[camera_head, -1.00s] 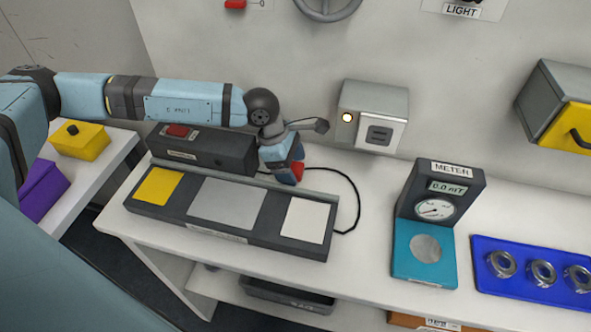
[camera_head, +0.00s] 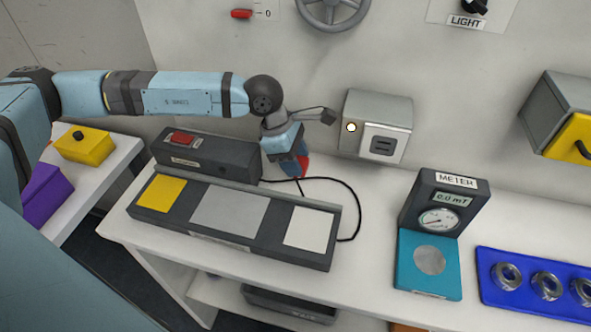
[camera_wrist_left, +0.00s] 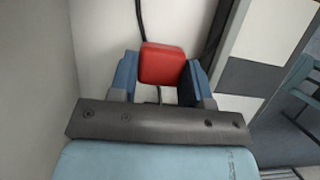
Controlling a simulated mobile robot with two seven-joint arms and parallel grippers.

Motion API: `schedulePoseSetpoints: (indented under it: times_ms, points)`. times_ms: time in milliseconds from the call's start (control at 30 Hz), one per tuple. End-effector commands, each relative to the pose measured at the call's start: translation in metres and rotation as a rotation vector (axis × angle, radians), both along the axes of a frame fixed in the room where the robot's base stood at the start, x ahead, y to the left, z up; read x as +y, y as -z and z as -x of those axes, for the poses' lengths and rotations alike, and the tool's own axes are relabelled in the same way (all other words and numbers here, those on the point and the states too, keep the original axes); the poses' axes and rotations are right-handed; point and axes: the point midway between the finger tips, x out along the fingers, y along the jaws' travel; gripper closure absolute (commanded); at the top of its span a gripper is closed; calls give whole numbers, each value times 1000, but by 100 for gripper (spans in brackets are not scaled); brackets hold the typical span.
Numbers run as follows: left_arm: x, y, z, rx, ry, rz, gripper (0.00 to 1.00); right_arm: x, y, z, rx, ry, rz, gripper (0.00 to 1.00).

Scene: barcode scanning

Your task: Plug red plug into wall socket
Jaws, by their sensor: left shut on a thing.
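My left gripper (camera_head: 295,168) is shut on the red plug (camera_head: 303,166), above the table and left of the wall socket. In the left wrist view the red plug (camera_wrist_left: 162,64) sits between the two blue fingers of the left gripper (camera_wrist_left: 160,80). The wall socket (camera_head: 383,145) is a light plate with dark slots on a grey wall box (camera_head: 378,106) with a lit round lamp. The plug and socket are apart. A black cable (camera_head: 355,205) loops over the table by the plug. My right gripper is not in view.
The meter (camera_head: 437,220) and a blue tray (camera_head: 535,308) of metal rings are at right. Bare table (camera_head: 375,190) lies below the socket.

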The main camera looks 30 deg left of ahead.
Motion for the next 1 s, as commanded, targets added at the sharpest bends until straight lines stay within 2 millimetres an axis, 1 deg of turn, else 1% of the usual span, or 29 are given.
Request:
schedulePoseSetpoints:
  times_ms: [33,167,300,500,700,800,1000]
  points:
    - [1,-12,0,-4,-1,0,77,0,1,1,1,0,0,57]
    - [1,-44,0,-4,-1,0,77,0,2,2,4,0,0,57]
    - [0,-80,0,-4,2,0,77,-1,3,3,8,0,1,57]
    - [0,-122,0,-2,0,0,77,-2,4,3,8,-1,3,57]
    - [0,-146,0,-2,1,1,77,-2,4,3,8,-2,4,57]
    - [0,-151,0,-1,0,-1,77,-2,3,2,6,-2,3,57]
    - [0,-153,0,0,0,-1,77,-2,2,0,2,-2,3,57]
